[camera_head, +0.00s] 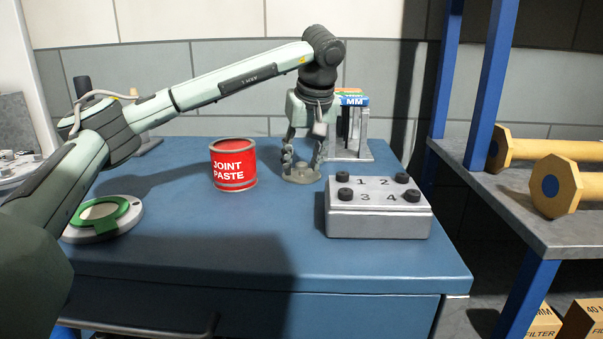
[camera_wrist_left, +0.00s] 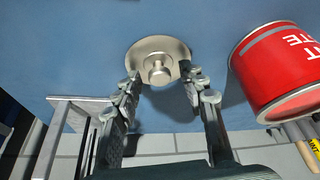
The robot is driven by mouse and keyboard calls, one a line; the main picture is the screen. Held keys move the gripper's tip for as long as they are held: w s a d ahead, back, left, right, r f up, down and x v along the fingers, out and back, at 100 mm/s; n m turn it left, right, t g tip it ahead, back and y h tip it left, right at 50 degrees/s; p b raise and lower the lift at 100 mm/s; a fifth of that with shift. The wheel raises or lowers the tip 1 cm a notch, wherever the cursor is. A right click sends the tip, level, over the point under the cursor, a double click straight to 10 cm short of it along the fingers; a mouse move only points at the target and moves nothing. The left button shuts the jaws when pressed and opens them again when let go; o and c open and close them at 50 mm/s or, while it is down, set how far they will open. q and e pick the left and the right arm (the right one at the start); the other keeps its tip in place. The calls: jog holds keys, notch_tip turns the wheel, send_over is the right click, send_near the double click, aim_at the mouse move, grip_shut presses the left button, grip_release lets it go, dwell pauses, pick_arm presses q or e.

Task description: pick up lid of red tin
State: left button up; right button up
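The red tin (camera_head: 233,166), labelled JOINT PASTE, stands upright on the blue bench, with its top uncovered. It also shows in the left wrist view (camera_wrist_left: 279,72). Its lid, a round grey metal disc with a knob (camera_head: 300,176), lies flat on the bench just right of the tin. The lid also shows in the left wrist view (camera_wrist_left: 158,48). My left gripper (camera_head: 301,158) points down above the lid. My right gripper is not in view.
A grey block with several black knobs numbered 1 to 4 (camera_head: 377,212) stands right of the lid. A metal stand (camera_head: 362,146) is behind. A green ring on a round base (camera_head: 103,216) lies at left. The bench front (camera_head: 250,258) is clear.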

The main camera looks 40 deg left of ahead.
pick_arm(q)
jog(key=c, duration=0.8)
jog(key=shift+r, duration=0.15)
